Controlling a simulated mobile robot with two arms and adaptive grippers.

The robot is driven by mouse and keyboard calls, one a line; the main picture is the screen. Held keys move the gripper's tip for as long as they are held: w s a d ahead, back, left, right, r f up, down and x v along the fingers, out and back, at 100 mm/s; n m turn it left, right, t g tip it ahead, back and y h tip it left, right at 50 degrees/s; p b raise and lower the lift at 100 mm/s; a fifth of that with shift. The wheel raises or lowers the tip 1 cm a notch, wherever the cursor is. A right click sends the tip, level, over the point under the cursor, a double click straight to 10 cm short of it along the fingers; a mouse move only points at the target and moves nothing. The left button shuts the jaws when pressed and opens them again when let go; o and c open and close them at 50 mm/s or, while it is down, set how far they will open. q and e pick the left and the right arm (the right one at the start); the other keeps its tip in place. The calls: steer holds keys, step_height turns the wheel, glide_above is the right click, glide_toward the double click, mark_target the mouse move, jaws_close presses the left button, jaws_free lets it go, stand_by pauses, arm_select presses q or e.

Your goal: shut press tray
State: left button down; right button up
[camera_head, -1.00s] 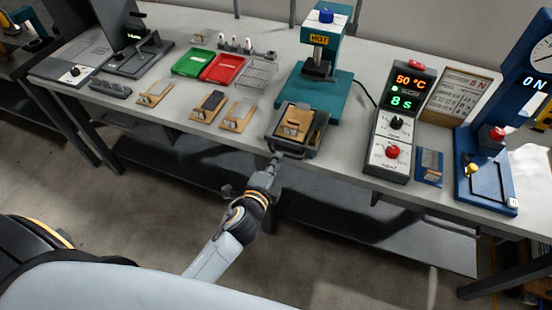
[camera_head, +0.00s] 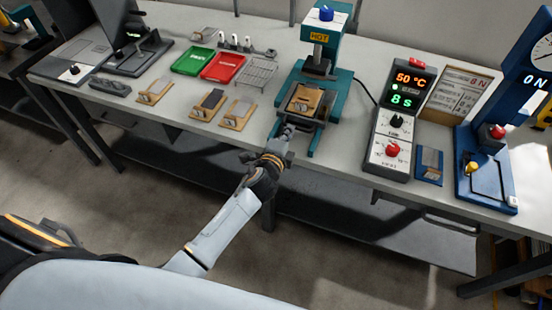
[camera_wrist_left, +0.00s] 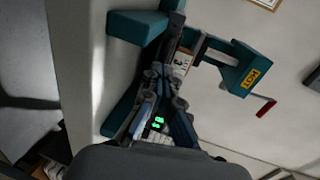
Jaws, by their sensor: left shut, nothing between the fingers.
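The teal press (camera_head: 322,50) with its HOT label stands at the back edge of the table. Its dark tray (camera_head: 321,111) lies on the press base between the two teal feet. A wooden fixture (camera_head: 305,98) with a grey sample sits on the tray. The tray is partly under the press head and its front part still shows. My left gripper (camera_head: 289,131) is shut and empty at the tray's front, by the handle. In the left wrist view the fingers (camera_wrist_left: 172,76) point at the tray front; exact contact is hard to tell. My right gripper is not in view.
A control box (camera_head: 401,120) reading 50 °C and 8 s stands right of the press. A blue tester (camera_head: 487,150) is farther right. Several wooden fixtures, a green tray (camera_head: 194,61), a red tray (camera_head: 223,67) and a wire rack (camera_head: 257,72) lie left of the press.

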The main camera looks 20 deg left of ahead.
mark_target(296, 117)
arm_select(q)
steer(key=x, duration=0.2)
steer(key=r+b+x, duration=0.1)
steer(key=x, duration=0.4)
steer(key=shift+w+d+r+b, duration=0.1)
steer(key=shift+w+r+b, duration=0.1)
steer(key=shift+w+b, duration=0.15)
steer(key=shift+r, duration=0.3)
steer(key=shift+r, duration=0.1)
